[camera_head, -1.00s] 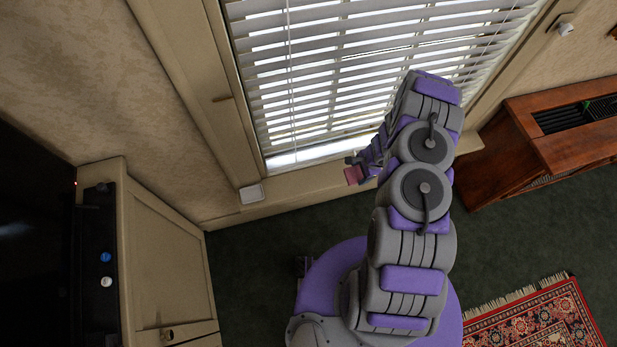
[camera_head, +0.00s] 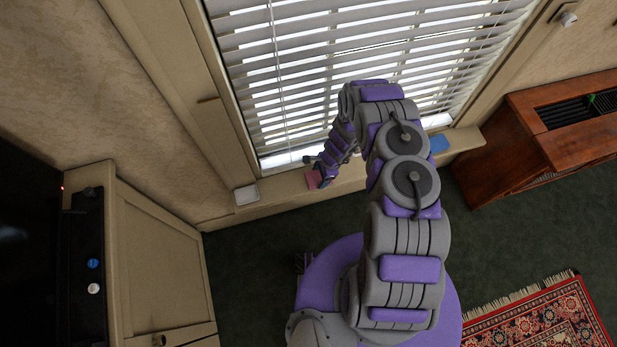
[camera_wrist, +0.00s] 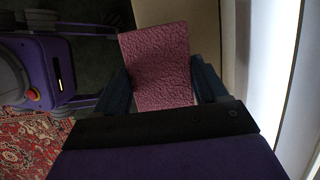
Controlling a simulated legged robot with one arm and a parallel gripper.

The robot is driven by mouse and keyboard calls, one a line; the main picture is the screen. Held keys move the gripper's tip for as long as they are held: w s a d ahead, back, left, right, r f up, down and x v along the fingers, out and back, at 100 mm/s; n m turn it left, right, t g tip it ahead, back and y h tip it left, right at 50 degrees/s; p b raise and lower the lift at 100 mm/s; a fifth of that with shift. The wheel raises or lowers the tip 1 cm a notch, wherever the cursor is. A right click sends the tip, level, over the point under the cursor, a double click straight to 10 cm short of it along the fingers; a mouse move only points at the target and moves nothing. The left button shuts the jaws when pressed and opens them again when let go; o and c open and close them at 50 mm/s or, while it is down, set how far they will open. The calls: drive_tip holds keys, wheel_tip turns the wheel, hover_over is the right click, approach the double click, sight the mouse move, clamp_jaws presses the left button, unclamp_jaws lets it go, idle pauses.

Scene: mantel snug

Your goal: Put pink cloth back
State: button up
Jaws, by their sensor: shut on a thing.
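The pink cloth (camera_wrist: 156,62) is a flat, textured piece between the two fingers of my gripper (camera_wrist: 163,88) in the wrist view. My gripper is shut on it. In the head view the pink cloth (camera_head: 313,179) shows at the end of my arm, by the window sill (camera_head: 275,190). My gripper (camera_head: 318,168) is small there, and I cannot tell whether the cloth touches the sill.
A white square item (camera_head: 246,195) lies at the sill's left end. A blue flat item (camera_head: 438,143) lies toward its right end. White blinds (camera_head: 300,80) hang behind. A wooden cabinet (camera_head: 510,150) stands right, a cream cupboard (camera_head: 155,260) left. A patterned rug (camera_head: 540,320) lies lower right.

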sight(306, 173)
drive_tip(key=a, duration=0.1)
drive_tip(key=w+a, duration=0.1)
drive_tip(key=a, duration=0.1)
drive_tip(key=a+b, duration=0.1)
drive_tip(key=a, duration=0.1)
drive_tip(key=shift+w+a+f, duration=0.2)
drive_tip(key=shift+a+f, duration=0.05)
drive_tip(key=shift+f, duration=0.05)
drive_tip(key=f, duration=0.1)
drive_tip(key=f+b, duration=0.1)
drive_tip(key=f, duration=0.1)
drive_tip(key=shift+w+d+f+b, duration=0.15)
drive_tip(key=shift+d+b, duration=0.15)
drive_tip(key=shift+d, duration=0.1)
drive_tip(key=shift+c, duration=0.4)
drive_tip(key=o, duration=0.7)
drive_tip(key=shift+c, duration=0.2)
drive_tip(key=shift+o, duration=1.1)
drive_tip(key=shift+a, duration=0.4)
drive_tip(key=shift+d, duration=0.1)
